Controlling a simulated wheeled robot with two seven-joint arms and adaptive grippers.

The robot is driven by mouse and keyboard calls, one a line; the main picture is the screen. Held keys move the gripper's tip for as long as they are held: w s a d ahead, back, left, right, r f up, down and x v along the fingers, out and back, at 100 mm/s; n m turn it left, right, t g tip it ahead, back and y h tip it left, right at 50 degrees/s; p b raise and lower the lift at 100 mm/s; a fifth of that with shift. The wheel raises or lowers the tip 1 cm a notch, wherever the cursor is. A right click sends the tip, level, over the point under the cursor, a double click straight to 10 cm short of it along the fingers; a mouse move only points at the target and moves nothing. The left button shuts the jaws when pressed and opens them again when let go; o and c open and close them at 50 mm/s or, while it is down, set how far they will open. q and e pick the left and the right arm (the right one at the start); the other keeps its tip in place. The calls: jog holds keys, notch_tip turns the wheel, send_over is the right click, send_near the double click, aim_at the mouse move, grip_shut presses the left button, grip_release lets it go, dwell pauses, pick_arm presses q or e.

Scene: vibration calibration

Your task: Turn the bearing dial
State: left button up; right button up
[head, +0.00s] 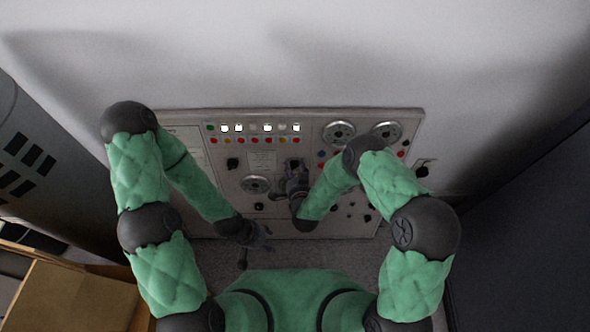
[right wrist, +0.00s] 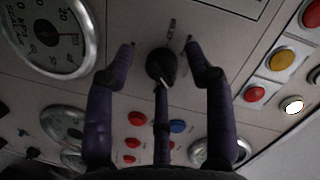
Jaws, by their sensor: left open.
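A black dial knob (right wrist: 161,67) with a pale pointer mark is on the control panel (head: 222,178). It sits between the fingertips of my right gripper (right wrist: 161,50) in the right wrist view. The two outer fingers are spread, with a gap to the knob on each side. I cannot tell whether the middle finger, below the knob, touches it. A small label is above the knob, too blurred to read, so I cannot confirm it is the bearing dial. In the head view, the right gripper (head: 294,183) covers the panel's middle. My left gripper (head: 254,238) is open and empty at the panel's lower edge.
Round gauges (head: 339,132) are at the panel's upper right, and another gauge (head: 255,184) is left of my right gripper. Coloured buttons and lit indicators (head: 254,128) line the top. A black knob (head: 232,163) is at left. A cardboard box (head: 75,298) is lower left.

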jog(key=shift+d+r, duration=0.1)
jog(key=v, duration=1.2)
dwell(0.4)
jog(key=s+d+f+n+g+p, duration=0.3)
jog(key=s+d+f+g, duration=0.15)
jog(key=g, duration=0.35)
jog(key=s+d+r+n+g+y+p, duration=0.1)
jog(key=s+d+n+g+p, duration=0.1)
jog(key=s+g, duration=0.3)
jog(key=s+d, duration=0.1)
jog(key=s, duration=0.3)
jog(key=shift+d+r+g+y, duration=0.2)
jog(key=shift+g+y, duration=0.1)
jog(key=shift+y, duration=0.1)
dwell(1.3)
